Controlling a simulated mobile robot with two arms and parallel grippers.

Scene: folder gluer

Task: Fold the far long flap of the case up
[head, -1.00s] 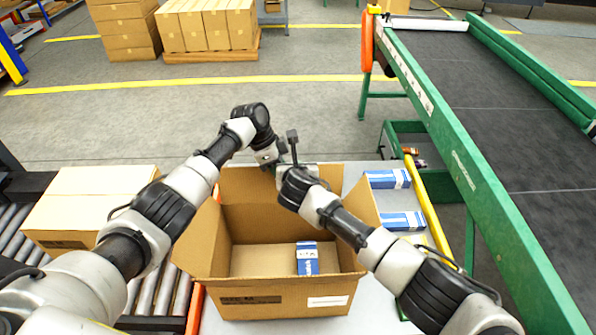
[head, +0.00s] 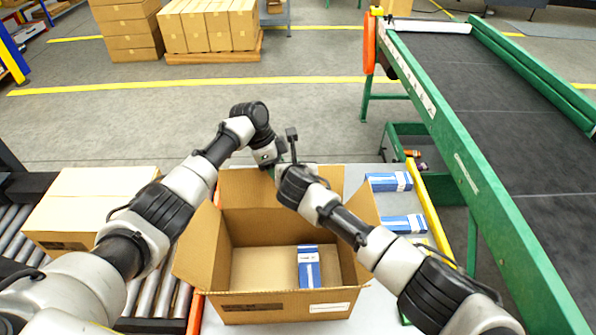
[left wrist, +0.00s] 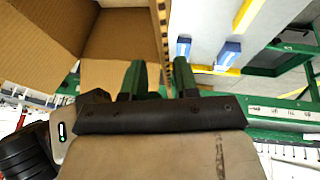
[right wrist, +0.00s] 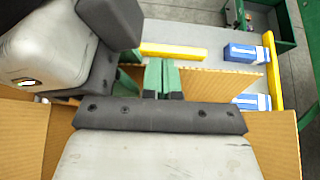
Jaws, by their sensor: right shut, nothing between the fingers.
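The open cardboard case (head: 290,306) stands on the table in front of me, with a blue-and-white box (head: 308,266) inside. Its far long flap (head: 240,187) stands at the back, leaning outward and partly hidden by my arms. In the left wrist view my left gripper (left wrist: 160,78) is open; a cardboard edge (left wrist: 161,35) runs between its green fingers, and I cannot tell whether they touch it. My right gripper (right wrist: 163,80) is shut and empty, beside a corrugated flap edge (right wrist: 212,82). In the head view the fingertips are mostly hidden at the far flap.
Blue-and-white boxes (head: 389,181) lie on the table right of the case. A yellow rail (head: 432,215) and a green-framed conveyor (head: 470,180) stand further right. A closed carton (head: 90,205) sits on rollers at the left. My two wrists are close together above the case.

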